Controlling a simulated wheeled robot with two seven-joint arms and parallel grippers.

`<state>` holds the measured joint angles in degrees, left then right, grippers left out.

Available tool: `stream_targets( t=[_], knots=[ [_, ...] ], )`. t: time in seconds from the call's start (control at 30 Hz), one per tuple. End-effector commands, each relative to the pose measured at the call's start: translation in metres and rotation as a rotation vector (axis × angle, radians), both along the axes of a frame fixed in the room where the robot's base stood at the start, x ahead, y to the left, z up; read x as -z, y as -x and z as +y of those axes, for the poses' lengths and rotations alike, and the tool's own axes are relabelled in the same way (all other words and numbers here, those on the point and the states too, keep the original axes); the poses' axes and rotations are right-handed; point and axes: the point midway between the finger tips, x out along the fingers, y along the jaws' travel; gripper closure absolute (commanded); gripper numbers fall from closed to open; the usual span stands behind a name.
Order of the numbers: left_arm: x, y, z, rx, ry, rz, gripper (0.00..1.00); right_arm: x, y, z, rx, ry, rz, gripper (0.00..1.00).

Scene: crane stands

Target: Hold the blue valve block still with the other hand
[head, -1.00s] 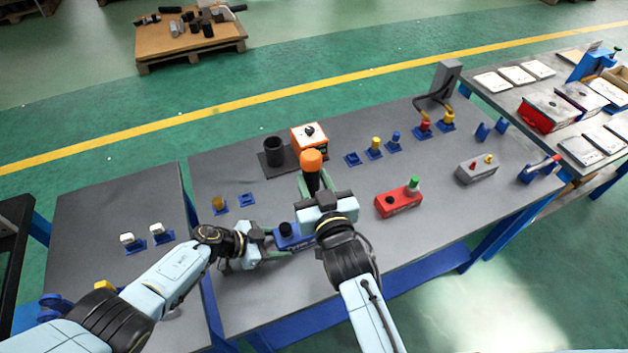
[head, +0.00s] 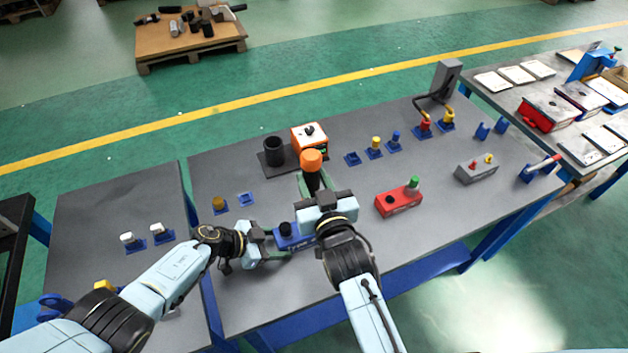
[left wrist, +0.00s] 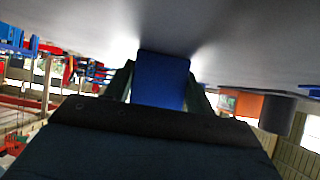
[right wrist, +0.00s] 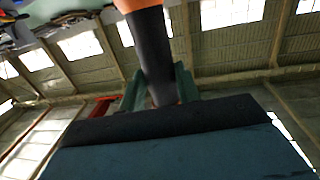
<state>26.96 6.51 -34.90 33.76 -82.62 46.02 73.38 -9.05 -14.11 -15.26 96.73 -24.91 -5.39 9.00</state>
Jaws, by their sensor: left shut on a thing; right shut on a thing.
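The blue valve block (head: 287,242) lies on the grey table near its front, with a dark round port on top. My left gripper (head: 272,246) is shut on its left end; in the left wrist view the blue block (left wrist: 160,80) sits between the two fingers. In the right wrist view the black shaft (right wrist: 154,55) is between the fingers. The block's right end is partly hidden by my right gripper.
Behind stand a black cup (head: 274,150) and an orange box with a knob (head: 309,138). A red block with a green plug (head: 399,200) lies to the right, a grey block (head: 475,170) farther right. Small blue holders with coloured plugs line the back. The table's front right is clear.

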Motion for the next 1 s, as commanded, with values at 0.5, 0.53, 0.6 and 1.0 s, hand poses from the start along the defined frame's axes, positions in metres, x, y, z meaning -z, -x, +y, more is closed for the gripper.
stream_targets(
  t=[0.5, 0.53, 0.6, 1.0],
  knots=[
    [0.0, 0.0, 0.0, 0.0, -0.001, 0.0, 0.77, -0.023, -0.001, 0.0, 0.0, -0.002, -0.009, 1.0],
    [0.0, 0.0, 0.0, -0.001, -0.001, 0.001, 0.77, -0.025, -0.001, 0.0, 0.0, -0.002, -0.009, 1.0],
    [0.0, 0.0, 0.0, -0.001, -0.001, 0.001, 0.77, -0.029, -0.001, 0.0, -0.001, -0.002, -0.01, 1.0],
    [0.0, 0.0, 0.0, -0.001, -0.001, 0.001, 0.77, -0.053, -0.001, 0.0, 0.0, -0.003, -0.01, 1.0]
  ],
)
